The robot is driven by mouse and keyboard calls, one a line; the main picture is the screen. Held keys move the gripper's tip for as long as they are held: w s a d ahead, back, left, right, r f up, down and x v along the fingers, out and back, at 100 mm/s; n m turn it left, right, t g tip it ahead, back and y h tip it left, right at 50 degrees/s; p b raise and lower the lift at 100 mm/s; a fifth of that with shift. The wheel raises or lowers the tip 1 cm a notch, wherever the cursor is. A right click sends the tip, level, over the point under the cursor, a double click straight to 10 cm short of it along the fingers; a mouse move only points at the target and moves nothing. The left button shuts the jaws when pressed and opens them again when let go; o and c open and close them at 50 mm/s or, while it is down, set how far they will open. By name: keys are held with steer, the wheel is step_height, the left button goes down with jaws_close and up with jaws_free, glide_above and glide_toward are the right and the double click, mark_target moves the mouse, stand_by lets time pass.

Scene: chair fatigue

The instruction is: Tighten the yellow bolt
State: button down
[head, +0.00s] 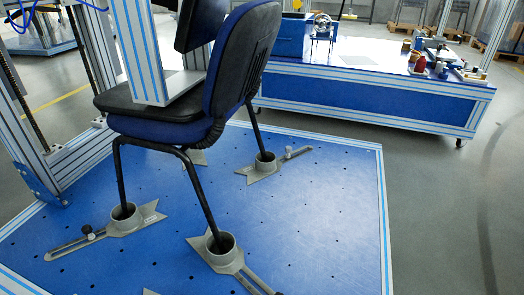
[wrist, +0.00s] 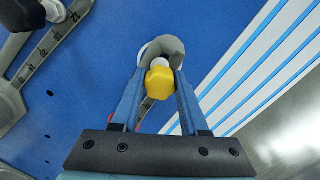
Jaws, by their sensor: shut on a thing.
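The yellow bolt (wrist: 158,84) shows in the wrist view as a faceted yellow head, with a white part and a rounded grey piece (wrist: 172,48) just beyond it. My gripper (wrist: 160,74) has its two blue fingers on either side of the bolt head and is shut on it. A slotted grey bracket lies partly hidden behind the fingers on the blue plate. In the head view I make out neither my gripper nor the yellow bolt.
A blue and black chair (head: 235,65) stands with its legs in grey cup brackets (head: 222,250) on the perforated blue plate (head: 320,225). A blue-sided bench (head: 370,95) with parts stands behind; grey floor is clear at right.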

steer(key=m, duration=0.3)
steer(key=shift+m+p, duration=0.3)
steer(key=shift+m, duration=0.1)
steer(key=shift+c, duration=2.2)
jaws_free()
steer(key=n, duration=0.3)
steer(key=shift+p, duration=0.3)
steer(key=shift+n, duration=0.5)
